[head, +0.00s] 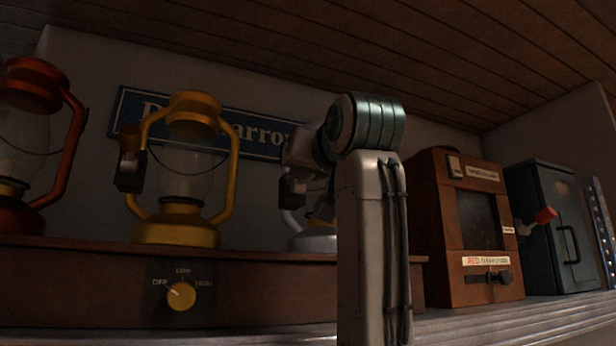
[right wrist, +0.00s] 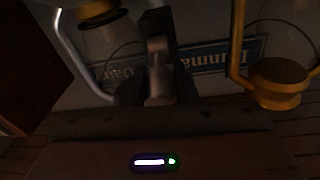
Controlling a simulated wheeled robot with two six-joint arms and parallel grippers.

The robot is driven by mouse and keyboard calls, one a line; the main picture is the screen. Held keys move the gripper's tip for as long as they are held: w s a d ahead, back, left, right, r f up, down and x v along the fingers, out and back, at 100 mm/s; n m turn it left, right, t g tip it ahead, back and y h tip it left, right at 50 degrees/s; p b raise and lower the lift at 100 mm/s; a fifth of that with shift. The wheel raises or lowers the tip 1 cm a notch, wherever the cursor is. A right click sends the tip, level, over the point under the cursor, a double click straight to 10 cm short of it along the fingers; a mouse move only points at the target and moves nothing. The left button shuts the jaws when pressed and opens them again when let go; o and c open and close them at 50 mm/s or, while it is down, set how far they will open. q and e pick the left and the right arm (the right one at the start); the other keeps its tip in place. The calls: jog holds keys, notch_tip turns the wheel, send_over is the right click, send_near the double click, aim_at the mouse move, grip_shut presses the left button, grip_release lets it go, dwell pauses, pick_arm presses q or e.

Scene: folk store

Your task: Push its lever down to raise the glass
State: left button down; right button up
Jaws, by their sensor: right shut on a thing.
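A silver-white lantern (head: 317,243) stands on the wooden base, mostly hidden behind my right arm in the head view. Its pale wire frame (right wrist: 81,58) and glass show at the left in the right wrist view, which sees the scene upside down. My right gripper (right wrist: 158,88) is at the side of this lantern facing the yellow lantern. It is shut on a small grey piece that looks like the lantern's lever (right wrist: 157,60). The fingers hide part of it, and the glass's exact height is hard to judge.
A yellow lantern (head: 178,234) and a red-orange lantern (head: 20,220) stand to the left. The base carries a yellow dial (head: 181,295). At right are a brown wooden box (head: 450,230) and a dark green cabinet (head: 552,220) with a red-tipped lever. A blue sign (head: 258,143) hangs behind.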

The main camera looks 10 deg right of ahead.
jog(key=shift+s+f+m+t+y+b, duration=0.15)
jog(key=shift+f+t+b, duration=0.3)
jog(key=shift+t+b, duration=0.75)
jog(key=shift+w+f+m+t+y+b, duration=0.15)
jog(key=shift+f+t+b, duration=0.45)
jog(key=shift+b, duration=1)
jog(key=shift+s+f+m+t+y+b, duration=0.1)
jog(key=shift+f+t+y+b, duration=0.15)
jog(key=shift+t+b, duration=1)
jog(key=shift+h, duration=0.25)
jog(key=o, duration=1)
